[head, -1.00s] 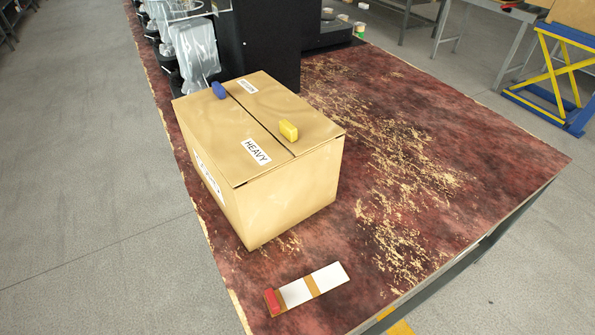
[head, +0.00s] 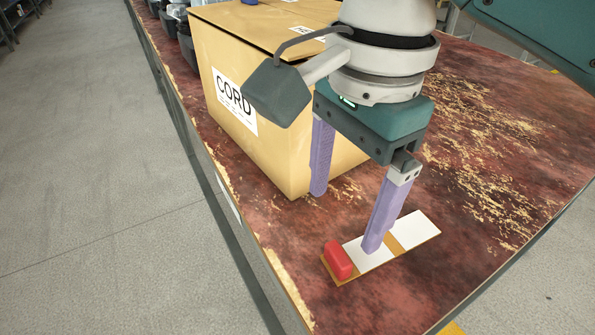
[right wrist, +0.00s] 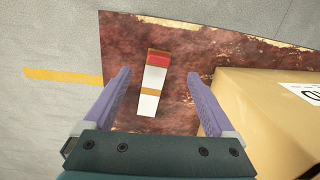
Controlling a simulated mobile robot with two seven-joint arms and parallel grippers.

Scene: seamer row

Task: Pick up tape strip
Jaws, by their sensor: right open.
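A red block (head: 338,260) sits at one end of a flat board with white and tan sections (head: 418,228) on the worn table. I cannot tell which piece is the tape strip. My right gripper (head: 344,222) is open with its two purple fingers pointing down, above the board and close to the box. In the right wrist view the red block (right wrist: 158,59) and the board (right wrist: 150,104) show between the open fingers (right wrist: 157,76), with nothing held. My left gripper is not in view.
A large cardboard box (head: 285,150) labelled CORD stands on the table (head: 470,160), right behind my right gripper. Its top is partly hidden by my arm. The table's left edge is close to the red block. The table to the right is clear.

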